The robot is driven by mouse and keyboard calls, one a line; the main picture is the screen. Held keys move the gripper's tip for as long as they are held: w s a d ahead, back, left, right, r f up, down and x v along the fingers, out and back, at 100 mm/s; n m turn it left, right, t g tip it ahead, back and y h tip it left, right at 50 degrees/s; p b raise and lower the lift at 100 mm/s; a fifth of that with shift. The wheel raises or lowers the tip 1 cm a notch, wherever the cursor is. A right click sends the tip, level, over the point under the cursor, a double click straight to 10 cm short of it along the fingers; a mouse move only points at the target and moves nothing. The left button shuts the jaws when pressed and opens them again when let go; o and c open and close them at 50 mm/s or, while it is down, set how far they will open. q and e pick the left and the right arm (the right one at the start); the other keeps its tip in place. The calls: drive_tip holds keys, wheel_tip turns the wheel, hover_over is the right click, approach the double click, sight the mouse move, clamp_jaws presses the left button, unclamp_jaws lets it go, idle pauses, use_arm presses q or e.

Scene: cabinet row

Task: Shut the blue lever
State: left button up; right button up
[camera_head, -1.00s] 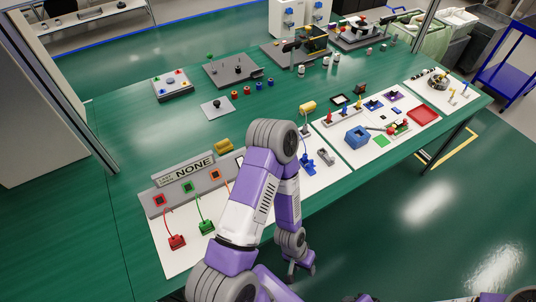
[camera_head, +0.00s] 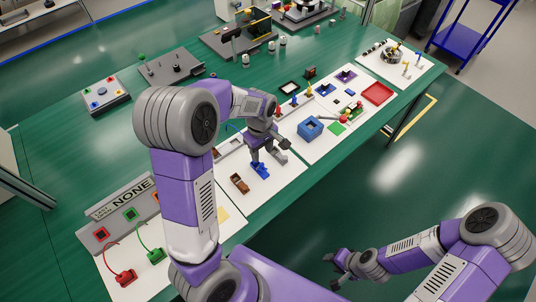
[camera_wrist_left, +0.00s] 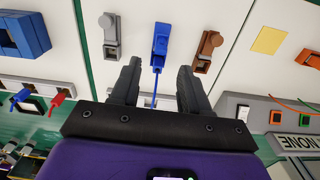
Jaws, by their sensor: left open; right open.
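The blue lever (camera_head: 260,171) is on the white panel near the table's front edge, between a brown latch (camera_head: 239,184) and a grey one (camera_head: 278,155). In the left wrist view the blue lever (camera_wrist_left: 159,45) lies just beyond the fingertips, roughly centred between them, with a thin blue line running back between the fingers. My left gripper (camera_head: 266,152) is over the panel at the lever; in its wrist view the gripper (camera_wrist_left: 159,78) is open and empty. Whether it touches the lever cannot be told. My right gripper (camera_head: 338,271) is open, low beyond the table's front edge, and empty.
The "NONE" sign (camera_head: 131,189) with red and green plugs is at the left. My left arm hides part of the table's middle.

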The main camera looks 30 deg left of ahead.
sight(261, 163)
use_arm(q)
drive_tip(key=shift+w+a+f, duration=0.1)
drive_tip(key=shift+w+a, duration=0.05)
drive_tip(key=shift+a, duration=0.05)
wheel_tip(261, 163, down, 7)
drive_tip(key=shift+r+b, duration=0.1)
drive_tip(key=shift+b, duration=0.95)
clamp_jaws()
